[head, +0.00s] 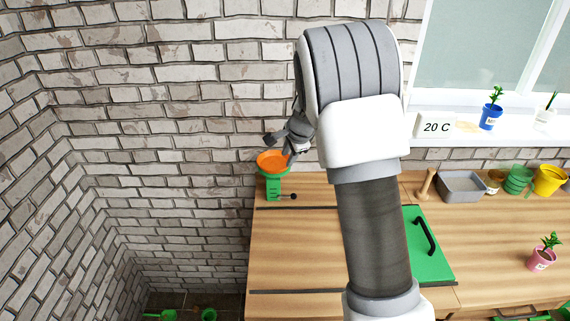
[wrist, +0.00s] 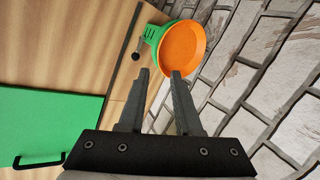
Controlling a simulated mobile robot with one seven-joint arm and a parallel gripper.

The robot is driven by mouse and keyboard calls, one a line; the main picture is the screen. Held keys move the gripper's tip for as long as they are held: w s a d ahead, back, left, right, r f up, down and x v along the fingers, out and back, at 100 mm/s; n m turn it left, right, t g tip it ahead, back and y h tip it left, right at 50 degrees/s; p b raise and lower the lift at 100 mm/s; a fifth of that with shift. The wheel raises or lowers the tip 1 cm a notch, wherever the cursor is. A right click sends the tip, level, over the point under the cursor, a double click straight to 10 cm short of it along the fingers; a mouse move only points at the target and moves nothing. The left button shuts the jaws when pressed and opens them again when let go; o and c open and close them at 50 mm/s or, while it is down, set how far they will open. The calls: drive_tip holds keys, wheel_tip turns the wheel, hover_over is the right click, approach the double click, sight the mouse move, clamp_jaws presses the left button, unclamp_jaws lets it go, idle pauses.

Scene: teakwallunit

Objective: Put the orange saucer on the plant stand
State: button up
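The orange saucer (head: 272,161) sits on top of a small green stand (head: 274,186), which looks like the plant stand. The stand is at the back left corner of the wooden worktop, near the brick wall. In the wrist view the saucer (wrist: 184,48) shows its round inside, with part of the green stand (wrist: 153,35) beside it. My gripper (head: 280,146) is just above the saucer in the head view. In the wrist view my gripper (wrist: 160,73) has its fingers apart with nothing between them. One fingertip overlaps the saucer's near rim in the picture; I cannot tell whether they touch.
A black-knobbed rod (head: 292,196) sticks out from the stand. A green panel with a black handle (head: 430,245) lies on the worktop (head: 295,245), whose left part is clear. A grey tray (head: 461,187), green pots (head: 518,180) and a yellow pot (head: 549,180) stand at the back right.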

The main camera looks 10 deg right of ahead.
drive_tip(key=s+a+r+n, duration=0.1)
drive_tip(key=s+r+n, duration=0.3)
drive_tip(key=s+r, duration=0.55)
drive_tip(key=s+a+r+n, duration=0.2)
drive_tip(key=s+r+n, duration=0.3)
drive_tip(key=s, duration=0.7)
drive_tip(key=s+n+h, duration=0.1)
drive_tip(key=s+n, duration=0.5)
drive_tip(key=s, duration=1.1)
drive_tip(key=shift+s+d+n, duration=0.15)
drive_tip(key=shift+d+n, duration=0.2)
drive_tip(key=shift+n, duration=0.05)
